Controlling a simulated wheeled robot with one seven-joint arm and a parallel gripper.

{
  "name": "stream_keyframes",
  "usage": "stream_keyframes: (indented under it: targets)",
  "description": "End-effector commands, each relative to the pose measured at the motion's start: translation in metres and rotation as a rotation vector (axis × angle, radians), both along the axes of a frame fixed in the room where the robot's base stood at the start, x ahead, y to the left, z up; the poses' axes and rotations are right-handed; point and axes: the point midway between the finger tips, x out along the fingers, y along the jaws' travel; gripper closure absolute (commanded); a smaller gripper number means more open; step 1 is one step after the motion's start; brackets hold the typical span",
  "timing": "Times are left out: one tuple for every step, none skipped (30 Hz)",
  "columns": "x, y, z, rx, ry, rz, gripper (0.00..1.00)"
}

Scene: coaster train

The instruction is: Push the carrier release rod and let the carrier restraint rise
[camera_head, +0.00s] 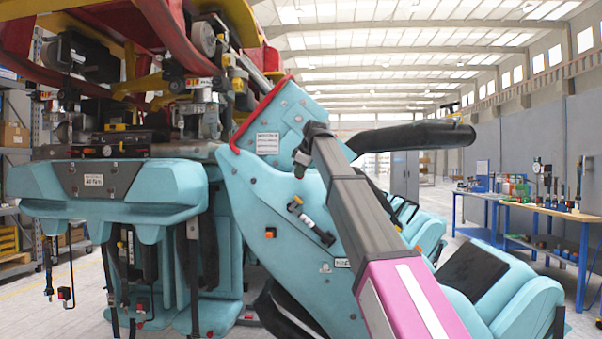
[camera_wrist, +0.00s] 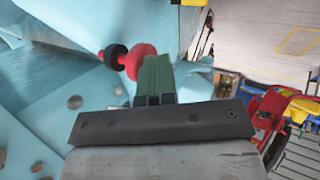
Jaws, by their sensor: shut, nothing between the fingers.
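In the wrist view, my gripper (camera_wrist: 156,68) is shut, with its dark green fingers pressed together. Just left of the fingertips is a short rod with a red knob (camera_wrist: 140,61) and a black collar (camera_wrist: 115,57), set against a teal body. The knob appears to overlap or touch the finger's edge; contact cannot be told. I take this rod for the release rod. In the head view, the teal carrier (camera_head: 265,190) fills the middle. A black padded bar (camera_head: 415,138), possibly the restraint, sticks out rightward above the seats. My gripper cannot be made out there.
A second teal unit (camera_head: 120,190) with hanging black straps stands at left, under red and yellow track beams (camera_head: 90,65). Teal seats (camera_head: 480,275) are at right. A blue workbench (camera_head: 550,212) with tools is further right. Open floor lies beyond.

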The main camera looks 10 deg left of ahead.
Motion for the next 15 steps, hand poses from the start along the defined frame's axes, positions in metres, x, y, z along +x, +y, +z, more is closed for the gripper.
stream_keyframes:
  targets:
    - [-0.008, 0.002, -0.001, 0.001, 0.000, 0.000, 1.00]
    - [-0.012, 0.003, -0.002, 0.001, 0.000, 0.000, 1.00]
    - [-0.018, 0.004, -0.002, 0.002, 0.001, -0.001, 1.00]
    - [-0.019, 0.000, 0.007, 0.002, -0.001, -0.003, 1.00]
    - [-0.022, -0.003, 0.013, 0.002, -0.002, -0.003, 1.00]
    - [-0.026, -0.006, 0.020, 0.002, -0.001, -0.003, 1.00]
    - [-0.029, -0.008, 0.025, 0.001, -0.001, -0.003, 1.00]
    - [-0.032, -0.010, 0.030, 0.002, -0.001, -0.003, 1.00]
    - [-0.036, -0.013, 0.037, 0.002, -0.001, -0.002, 1.00]
    - [-0.040, -0.016, 0.042, 0.002, 0.000, -0.002, 1.00]
    - [-0.042, -0.018, 0.046, 0.001, 0.000, -0.002, 1.00]
    - [-0.045, -0.020, 0.051, 0.002, 0.000, -0.002, 1.00]
    - [-0.048, -0.022, 0.056, 0.002, 0.000, -0.002, 1.00]
    - [-0.051, -0.024, 0.059, 0.002, 0.000, -0.002, 1.00]
    - [-0.053, -0.026, 0.064, 0.001, 0.001, -0.002, 1.00]
